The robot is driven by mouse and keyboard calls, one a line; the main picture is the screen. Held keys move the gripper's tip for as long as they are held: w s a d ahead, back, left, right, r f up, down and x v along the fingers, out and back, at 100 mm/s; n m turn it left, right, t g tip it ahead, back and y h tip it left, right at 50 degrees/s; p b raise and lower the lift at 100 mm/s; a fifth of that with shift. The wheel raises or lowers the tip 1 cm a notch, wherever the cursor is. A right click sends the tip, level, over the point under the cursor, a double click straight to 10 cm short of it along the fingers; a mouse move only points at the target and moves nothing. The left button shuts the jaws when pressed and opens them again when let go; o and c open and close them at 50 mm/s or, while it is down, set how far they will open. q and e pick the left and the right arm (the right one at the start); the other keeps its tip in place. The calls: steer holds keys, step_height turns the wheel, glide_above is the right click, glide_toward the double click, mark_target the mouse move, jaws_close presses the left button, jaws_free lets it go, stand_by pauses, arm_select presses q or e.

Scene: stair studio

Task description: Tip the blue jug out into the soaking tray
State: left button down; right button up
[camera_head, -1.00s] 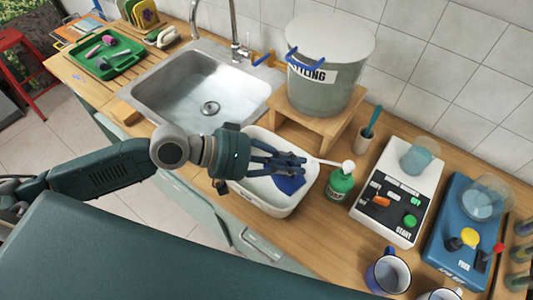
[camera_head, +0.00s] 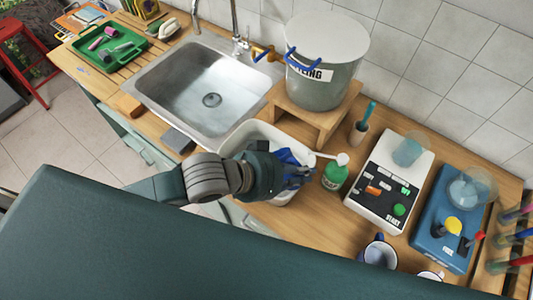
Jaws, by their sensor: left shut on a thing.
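The white soaking tray (camera_head: 238,138) stands on the counter in front of the sink's right end. My left gripper (camera_head: 297,172) is over the tray and shut on a blue thing, which seems to be the blue jug (camera_head: 287,156). Only parts of the blue thing show around the fingers. My gripper and wrist hide much of it and the tray's front, so its tilt and whether anything pours out cannot be told. My right gripper is not in view.
A green soap bottle (camera_head: 335,174) stands just right of the tray. A lidded bucket (camera_head: 322,75) on a wooden stand (camera_head: 313,120) is behind it. The steel sink (camera_head: 200,90) is left. A white device (camera_head: 385,190), blue device (camera_head: 447,225) and blue-rimmed mug (camera_head: 380,252) are right.

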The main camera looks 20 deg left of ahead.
arm_select(q)
steer(key=s+d+f+m+t+y, duration=0.3)
steer(key=d+f+m+t+y, duration=0.1)
steer(key=d+y, duration=0.1)
steer(key=shift+s+d+m+y, duration=0.15)
steer(key=shift+s+m+y, duration=0.15)
steer(key=shift+m, duration=0.1)
stand_by(0.4)
stand_by(0.9)
